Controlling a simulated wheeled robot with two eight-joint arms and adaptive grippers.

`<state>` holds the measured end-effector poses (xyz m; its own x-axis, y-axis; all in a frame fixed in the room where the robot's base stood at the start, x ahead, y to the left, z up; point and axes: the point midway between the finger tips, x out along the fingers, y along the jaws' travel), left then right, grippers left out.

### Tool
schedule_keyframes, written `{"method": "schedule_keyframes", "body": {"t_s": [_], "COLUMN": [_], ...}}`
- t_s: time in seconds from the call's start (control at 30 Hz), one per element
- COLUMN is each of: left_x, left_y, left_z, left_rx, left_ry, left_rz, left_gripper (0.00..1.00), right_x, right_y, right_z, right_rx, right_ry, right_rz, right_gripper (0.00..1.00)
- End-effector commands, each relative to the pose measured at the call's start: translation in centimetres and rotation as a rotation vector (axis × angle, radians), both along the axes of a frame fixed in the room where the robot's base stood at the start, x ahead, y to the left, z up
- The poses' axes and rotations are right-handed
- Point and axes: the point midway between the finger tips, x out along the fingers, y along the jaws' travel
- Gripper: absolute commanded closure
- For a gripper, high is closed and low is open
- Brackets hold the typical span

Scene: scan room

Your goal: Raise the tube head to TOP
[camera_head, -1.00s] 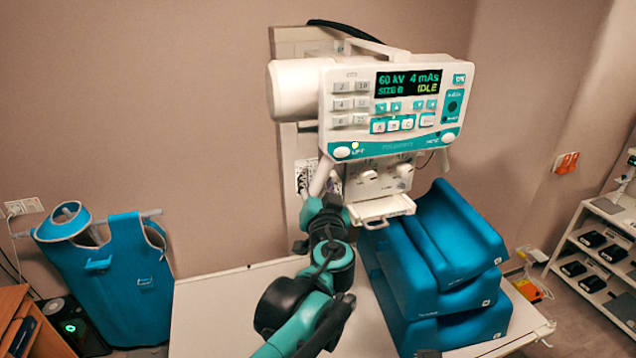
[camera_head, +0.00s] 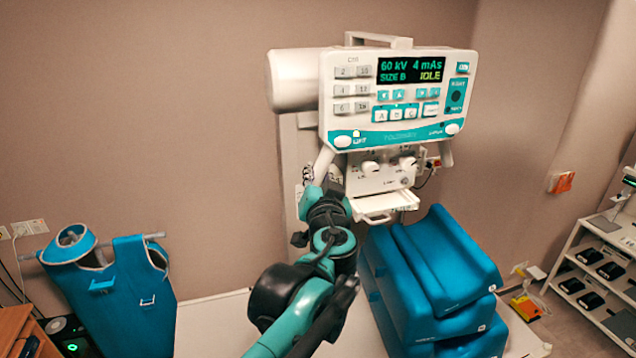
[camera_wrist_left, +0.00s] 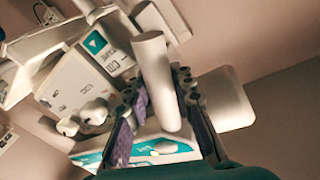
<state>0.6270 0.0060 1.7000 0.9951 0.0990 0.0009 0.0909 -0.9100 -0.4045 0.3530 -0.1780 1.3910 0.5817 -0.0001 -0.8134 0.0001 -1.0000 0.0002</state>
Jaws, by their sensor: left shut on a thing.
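The white tube head (camera_head: 296,80) with its teal-trimmed control panel (camera_head: 398,137) is on the wall column (camera_head: 291,150) above the table. Its display reads 60 kV, 4 mAs, SIZE B, IDLE. A white handle bar (camera_head: 322,164) slants down from the panel's lower left. My left gripper (camera_head: 316,188) is at this bar, its fingers partly hidden by my arm. In the left wrist view, the purple-padded fingers (camera_wrist_left: 160,112) close around the white cylindrical handle (camera_wrist_left: 158,75). No TOP mark is legible. My right gripper is out of view.
Blue stacked cushions (camera_head: 440,265) stand on the white table (camera_head: 212,325) below the head at right. A blue apron (camera_head: 125,290) hangs at left. A shelf rack (camera_head: 605,255) stands at far right. The wall above the head is clear.

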Motion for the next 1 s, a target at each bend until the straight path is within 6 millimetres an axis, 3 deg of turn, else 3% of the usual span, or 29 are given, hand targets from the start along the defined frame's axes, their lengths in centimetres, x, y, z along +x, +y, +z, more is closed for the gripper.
{"method": "schedule_keyframes", "body": {"t_s": [0.27,0.3,0.37,0.77,1.0], "left_x": [0.0,0.0,0.0,-0.3,-4.2], "left_y": [0.0,0.0,0.0,-0.1,-0.6], "left_z": [-0.1,-0.1,-0.1,-0.1,-0.1], "left_rx": [-0.001,-0.001,-0.001,-0.001,-0.001], "left_ry": [0.000,0.000,0.001,0.000,0.001], "left_rz": [-0.001,-0.001,-0.001,-0.001,-0.005], "left_gripper": [1.00,0.69,0.55,0.55,0.55], "right_x": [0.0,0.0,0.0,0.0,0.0], "right_y": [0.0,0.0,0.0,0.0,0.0], "right_z": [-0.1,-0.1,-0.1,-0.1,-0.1], "right_rx": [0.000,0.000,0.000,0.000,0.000], "right_ry": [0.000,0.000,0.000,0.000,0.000], "right_rz": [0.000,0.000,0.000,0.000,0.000], "right_gripper": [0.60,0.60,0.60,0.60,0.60]}}
